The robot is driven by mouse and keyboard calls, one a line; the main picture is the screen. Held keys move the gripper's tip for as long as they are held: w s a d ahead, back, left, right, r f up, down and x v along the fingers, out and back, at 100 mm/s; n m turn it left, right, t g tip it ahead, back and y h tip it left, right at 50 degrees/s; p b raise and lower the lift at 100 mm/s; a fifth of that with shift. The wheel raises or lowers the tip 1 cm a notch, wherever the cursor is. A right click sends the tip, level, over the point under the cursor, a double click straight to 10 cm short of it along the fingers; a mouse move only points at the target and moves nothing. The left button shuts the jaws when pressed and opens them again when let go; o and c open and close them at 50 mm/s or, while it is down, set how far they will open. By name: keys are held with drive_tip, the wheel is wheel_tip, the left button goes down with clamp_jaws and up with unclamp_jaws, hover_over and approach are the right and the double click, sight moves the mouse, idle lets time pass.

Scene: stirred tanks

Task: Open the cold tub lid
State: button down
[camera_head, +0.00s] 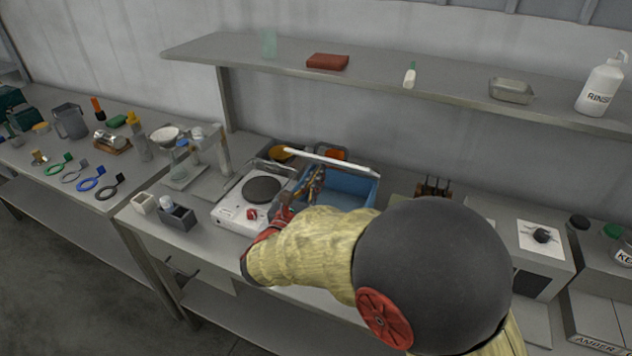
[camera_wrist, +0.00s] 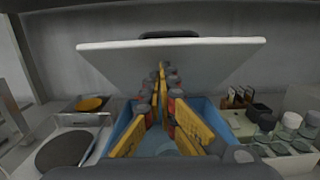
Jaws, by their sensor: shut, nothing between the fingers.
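The cold tub is a blue open-topped box (camera_head: 348,190) on the bench; its blue wall also shows in the wrist view (camera_wrist: 209,104). Its white lid (camera_head: 330,162) stands raised at the tub's back, seen nearly edge-on in the head view. In the wrist view the lid (camera_wrist: 215,60) is a tilted pale panel with a dark handle (camera_wrist: 168,35) at its upper edge. My gripper (camera_head: 319,170) is shut and empty over the tub opening; its fingertips (camera_wrist: 161,68) overlap the lid's lower middle. I cannot tell whether they touch it. My fingers partly hide the tub's inside.
A hot plate (camera_head: 262,190) stands close left of the tub. An orange-yellow dish (camera_wrist: 90,104) lies behind it. A rack with dark pieces (camera_head: 433,187) stands to the right. A shelf (camera_head: 440,86) runs above. My arm hides the front bench.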

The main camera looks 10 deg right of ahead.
drive_tip(key=shift+r, duration=0.1)
drive_tip(key=w+d+r+g+y+p, duration=0.5)
drive_tip(key=w+r+p, duration=0.5)
drive_tip(key=p, duration=2)
drive_tip(key=shift+w+d+r+g, duration=0.2)
drive_tip(key=shift+w+d+g, duration=0.8)
drive_tip(key=shift+d, duration=0.8)
drive_tip(key=shift+s+a, duration=0.1)
